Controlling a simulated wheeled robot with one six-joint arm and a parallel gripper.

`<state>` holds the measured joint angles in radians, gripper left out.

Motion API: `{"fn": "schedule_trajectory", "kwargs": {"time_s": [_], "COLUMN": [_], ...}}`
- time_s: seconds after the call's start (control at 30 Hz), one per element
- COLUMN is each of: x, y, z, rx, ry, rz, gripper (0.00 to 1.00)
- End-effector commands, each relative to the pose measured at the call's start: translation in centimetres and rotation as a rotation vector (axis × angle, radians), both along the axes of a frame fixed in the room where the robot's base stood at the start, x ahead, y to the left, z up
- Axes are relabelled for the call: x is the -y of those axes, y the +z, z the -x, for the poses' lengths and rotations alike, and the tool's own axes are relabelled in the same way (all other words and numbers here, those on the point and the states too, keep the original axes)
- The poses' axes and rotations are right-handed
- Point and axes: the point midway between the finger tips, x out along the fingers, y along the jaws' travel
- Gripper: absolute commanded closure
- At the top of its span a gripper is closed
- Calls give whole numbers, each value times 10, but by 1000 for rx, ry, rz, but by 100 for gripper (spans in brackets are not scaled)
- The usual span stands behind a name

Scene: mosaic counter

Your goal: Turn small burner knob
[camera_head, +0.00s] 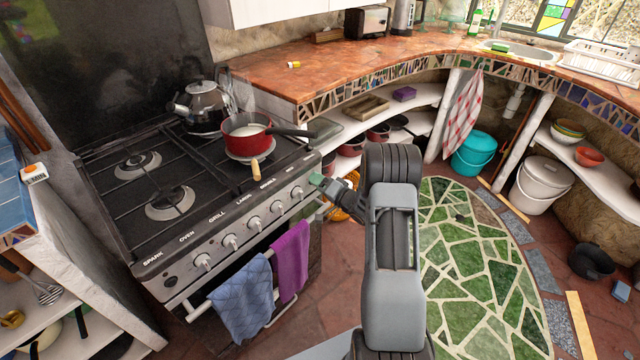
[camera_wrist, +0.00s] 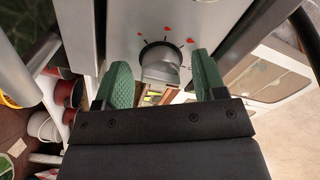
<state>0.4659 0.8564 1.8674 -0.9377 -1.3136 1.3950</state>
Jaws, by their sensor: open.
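The stove (camera_head: 190,170) has a front panel with a row of round metal knobs and labels above them; the right-end labels are too small to read surely. My gripper (camera_head: 322,188) is at the right end of this panel, by the rightmost knob I see clearly (camera_head: 297,192). In the wrist view, my gripper (camera_wrist: 161,65) is open. Its two green fingers lie left and right of a metal knob (camera_wrist: 161,63) with red marks around it, apart from it. I cannot tell for sure which burner that knob serves.
A red pot (camera_head: 245,138) with its handle pointing right and a kettle (camera_head: 200,106) stand on the stove. Blue (camera_head: 240,300) and purple (camera_head: 291,262) towels hang on the oven rail below the knobs. A shelf with pots (camera_head: 380,120) is right of the stove.

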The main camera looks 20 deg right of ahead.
Motion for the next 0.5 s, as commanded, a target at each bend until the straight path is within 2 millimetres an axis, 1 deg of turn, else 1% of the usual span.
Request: {"fn": "schedule_trajectory", "kwargs": {"time_s": [0.13, 0.23, 0.37, 0.5], "x": [2, 8, 19, 31], "y": [0, 0, 1, 1], "z": [4, 14, 37, 64], "rx": [0, -1, -1, -1], "ry": [-1, -3, -5, -6], "rz": [0, 0, 0, 0], "gripper": [36, 36, 36, 36]}}
